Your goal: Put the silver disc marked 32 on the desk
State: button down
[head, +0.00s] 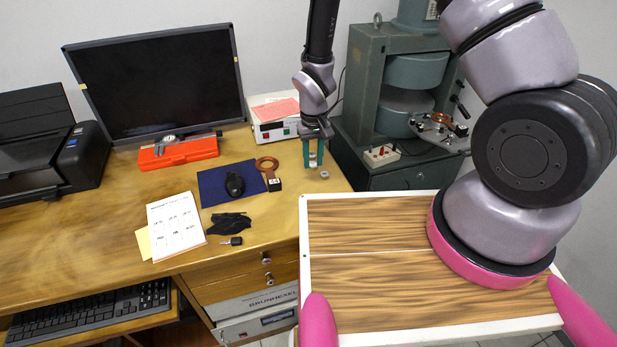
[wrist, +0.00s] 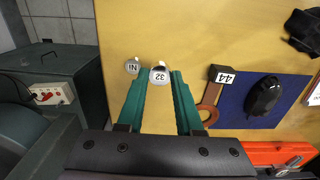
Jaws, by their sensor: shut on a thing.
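The silver disc marked 32 (wrist: 159,75) is between the fingertips of my gripper (wrist: 160,78), which is shut on it. In the head view my gripper (head: 313,163) points down over the right part of the wooden desk (head: 270,225), near its right edge. The disc shows there only as a small pale spot between the green fingers. Whether it touches the desk or hangs just above it, I cannot tell. A second silver disc (wrist: 132,66), with a letter label, lies on the desk beside the fingertips; it also shows in the head view (head: 324,175).
A copper ring with a tag marked 44 (head: 268,170) and a black mouse on a blue mat (head: 215,190) lie left of my gripper. A power supply box (head: 272,122) is behind. Bare desk lies in front.

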aim_at(313, 184)
jog(key=shift+f, duration=3.25)
jog(key=c, duration=0.8)
grip_release()
jog(key=shift+f, duration=0.1)
jog(key=shift+c, duration=0.2)
notch_tip(313, 184, up, 12)
jog(key=shift+r, duration=0.2)
